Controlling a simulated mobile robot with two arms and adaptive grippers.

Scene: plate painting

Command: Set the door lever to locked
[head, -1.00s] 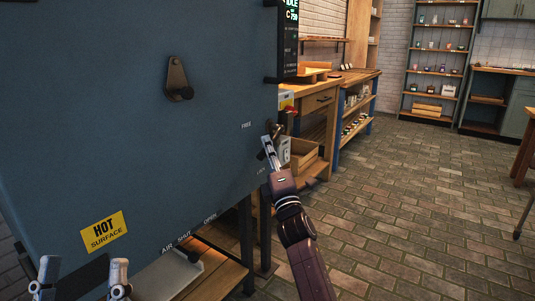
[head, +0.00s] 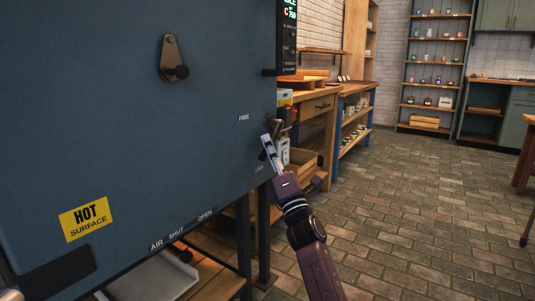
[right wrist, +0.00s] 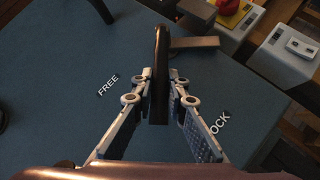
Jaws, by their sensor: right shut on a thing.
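The blue kiln door (head: 150,110) fills the left of the head view, with FREE (head: 244,118) and LOCK (head: 259,168) marked near its right edge. The door lever (right wrist: 161,50) is a dark bar in the right wrist view, lying between the words FREE (right wrist: 108,85) and LOCK (right wrist: 220,121). My right gripper (right wrist: 161,76) is shut on the lever, one finger on each side. In the head view my right gripper (head: 267,141) is at the door's right edge, between the two words and hiding much of the lever. My left gripper is not clearly in view.
A dark pivoting cover (head: 173,58) is on the door, and a yellow HOT SURFACE sign (head: 84,219) is lower down. A wooden workbench (head: 315,103) and a low shelf stand behind the door. The brick floor (head: 410,210) at right is clear.

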